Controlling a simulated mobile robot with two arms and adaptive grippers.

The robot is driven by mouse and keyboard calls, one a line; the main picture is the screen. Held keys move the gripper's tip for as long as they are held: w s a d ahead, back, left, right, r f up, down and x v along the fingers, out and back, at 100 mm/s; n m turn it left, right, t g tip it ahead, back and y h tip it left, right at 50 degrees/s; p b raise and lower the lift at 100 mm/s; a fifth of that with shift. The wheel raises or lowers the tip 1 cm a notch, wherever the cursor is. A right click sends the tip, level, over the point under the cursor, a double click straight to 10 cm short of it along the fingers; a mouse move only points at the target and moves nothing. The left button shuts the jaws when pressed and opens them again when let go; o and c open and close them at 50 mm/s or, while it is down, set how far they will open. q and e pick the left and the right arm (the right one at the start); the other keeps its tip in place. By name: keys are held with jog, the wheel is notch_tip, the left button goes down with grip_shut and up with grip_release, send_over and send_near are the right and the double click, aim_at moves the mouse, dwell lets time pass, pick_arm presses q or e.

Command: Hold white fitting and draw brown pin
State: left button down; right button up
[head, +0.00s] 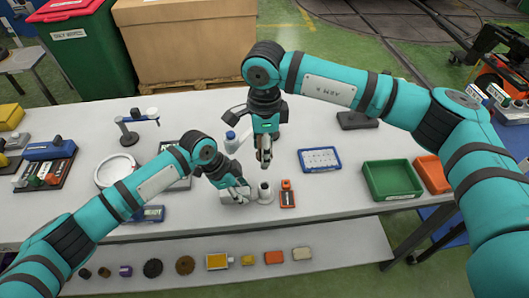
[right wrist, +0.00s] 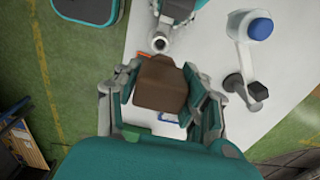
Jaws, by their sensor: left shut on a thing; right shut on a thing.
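The white fitting (head: 265,194) stands upright on the pale bench, near the middle. My left gripper (head: 243,192) reaches it from the left and is shut on it low down. The fitting's round top also shows in the right wrist view (right wrist: 160,44), beside the left gripper. My right gripper (head: 264,160) points down above the fitting, with a gap between them. In the right wrist view it is shut on the brown pin (right wrist: 160,86), whose blocky brown end fills the space between the fingers. In the head view the pin is mostly hidden by the fingers.
An orange and black device (head: 287,194) lies just right of the fitting. A blue-framed tray (head: 320,160) and a green bin (head: 391,180) stand further right. A blue-capped bottle (head: 231,141) stands behind my left gripper. A lower shelf (head: 343,255) holds several small parts.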

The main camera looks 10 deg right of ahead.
pick_arm(q)
jog(key=c, duration=0.9)
grip_release()
